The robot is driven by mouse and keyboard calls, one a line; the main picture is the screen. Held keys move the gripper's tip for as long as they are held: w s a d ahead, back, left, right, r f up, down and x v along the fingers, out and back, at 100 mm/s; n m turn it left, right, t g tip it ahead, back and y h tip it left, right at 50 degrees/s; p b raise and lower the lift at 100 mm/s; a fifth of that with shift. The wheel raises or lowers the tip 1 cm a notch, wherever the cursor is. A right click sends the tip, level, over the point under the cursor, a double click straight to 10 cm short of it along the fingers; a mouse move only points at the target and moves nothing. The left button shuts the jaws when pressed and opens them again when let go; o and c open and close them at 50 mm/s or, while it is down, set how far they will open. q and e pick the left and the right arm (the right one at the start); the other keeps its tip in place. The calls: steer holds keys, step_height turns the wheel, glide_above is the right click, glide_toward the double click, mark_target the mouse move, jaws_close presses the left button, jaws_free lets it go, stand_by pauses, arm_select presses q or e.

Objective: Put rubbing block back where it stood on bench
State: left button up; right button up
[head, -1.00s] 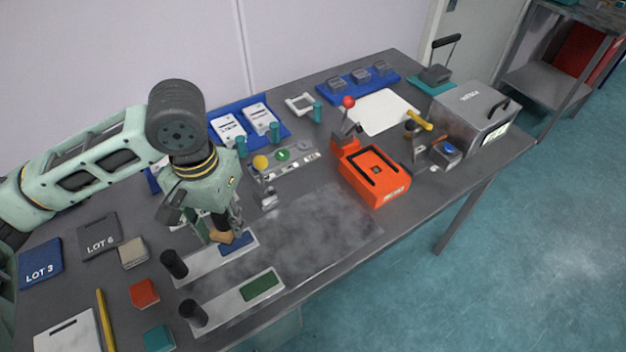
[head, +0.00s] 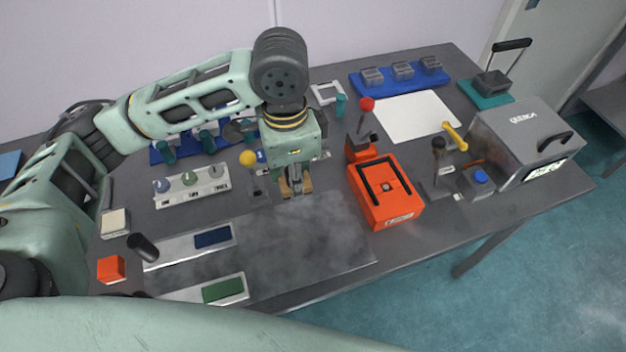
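My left gripper (head: 293,186) points down over the far edge of the grey smeared plate (head: 330,255), near the middle of the bench. Its fingers are shut on a small tan block (head: 307,184), which I take to be the rubbing block. The fingers cover the middle of the block, and tan shows on both sides of them. I cannot tell whether its underside touches the bench or plate. My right gripper is not in view.
An orange device (head: 398,205) with a red-knobbed lever stands just right of the gripper. A yellow-knobbed lever (head: 248,158) stands close on its left. Pale strips with a blue patch (head: 213,238) and a green patch (head: 223,290) lie front left. The smeared plate is clear.

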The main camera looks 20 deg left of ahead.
arm_select(q)
steer(key=w+d+f+m+b, duration=0.15)
steer(key=d+m, duration=0.25)
steer(key=m, duration=0.5)
steer(key=w+d+f+m+p, duration=0.1)
steer(key=w+d+m, duration=0.2)
steer(key=d+m, duration=0.35)
steer(key=shift+m, duration=0.95)
steer(key=w+a+f, duration=0.2)
steer(key=a, duration=0.1)
steer(key=w+a+f+p, duration=0.1)
steer(key=w+a+f, duration=0.1)
steer(key=a, duration=0.2)
steer(key=w+a+f+p, duration=0.1)
steer(key=w+a+f, duration=0.1)
steer(key=a, duration=0.2)
steer(key=shift+a+f, duration=0.1)
steer(key=shift+f, duration=0.3)
step_height(320, 180, down, 4)
steer(key=shift+a+r+p, duration=0.1)
steer(key=shift+p, duration=0.45)
steer(key=shift+f, duration=0.2)
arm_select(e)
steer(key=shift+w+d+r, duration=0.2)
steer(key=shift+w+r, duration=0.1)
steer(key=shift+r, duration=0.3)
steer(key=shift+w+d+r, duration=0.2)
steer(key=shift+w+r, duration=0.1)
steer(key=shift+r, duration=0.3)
